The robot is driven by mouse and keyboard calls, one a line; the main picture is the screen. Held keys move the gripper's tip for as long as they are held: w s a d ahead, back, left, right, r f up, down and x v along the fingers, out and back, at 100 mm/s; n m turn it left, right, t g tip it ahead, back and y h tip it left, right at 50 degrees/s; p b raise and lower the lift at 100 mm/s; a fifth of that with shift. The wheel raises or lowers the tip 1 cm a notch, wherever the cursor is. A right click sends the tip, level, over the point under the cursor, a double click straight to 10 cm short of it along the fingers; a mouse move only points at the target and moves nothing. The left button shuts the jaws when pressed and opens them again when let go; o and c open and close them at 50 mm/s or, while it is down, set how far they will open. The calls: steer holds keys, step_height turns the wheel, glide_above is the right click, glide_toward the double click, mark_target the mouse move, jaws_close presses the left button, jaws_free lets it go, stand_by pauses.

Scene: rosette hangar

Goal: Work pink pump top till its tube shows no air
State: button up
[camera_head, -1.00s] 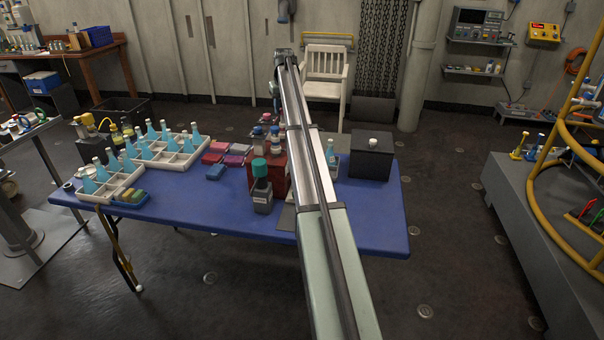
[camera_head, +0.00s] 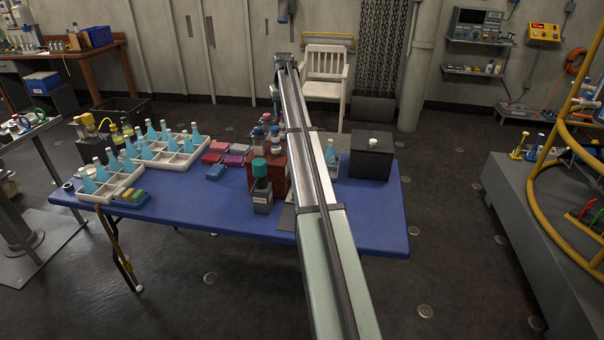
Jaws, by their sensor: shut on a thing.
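My long arm crosses the middle of the view over the blue table. Its far end bends down behind itself, and my gripper is hidden there. Small bottles with red, blue and white caps (camera_head: 267,136) show at and behind this box. A dark grey bottle with a teal top (camera_head: 261,168) stands upright in front of it. A bottle of pale blue liquid (camera_head: 331,153) stands just right of the arm.
A black box with a white knob (camera_head: 371,160) stands at the right of the blue table (camera_head: 200,210). White divided trays (camera_head: 185,158) hold several blue bottles at left. Red, pink and blue blocks (camera_head: 215,160) lie between.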

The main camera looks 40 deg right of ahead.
steer(key=shift+f, duration=0.25)
steer(key=shift+w+v, duration=0.2)
steer(key=shift+v, duration=0.8)
stand_by(0.4)
steer(key=shift+x, duration=0.95)
stand_by(0.7)
steer(key=shift+s, duration=0.2)
steer(key=o, duration=0.8)
steer(key=shift+w+v, duration=0.25)
steer(key=shift+v, duration=0.9)
steer(key=shift+w+v, duration=0.2)
steer(key=shift+v, duration=0.95)
steer(key=shift+w+v, duration=0.25)
steer(key=shift+v, duration=0.85)
steer(key=shift+d+r, duration=0.15)
steer(key=shift+d, duration=0.05)
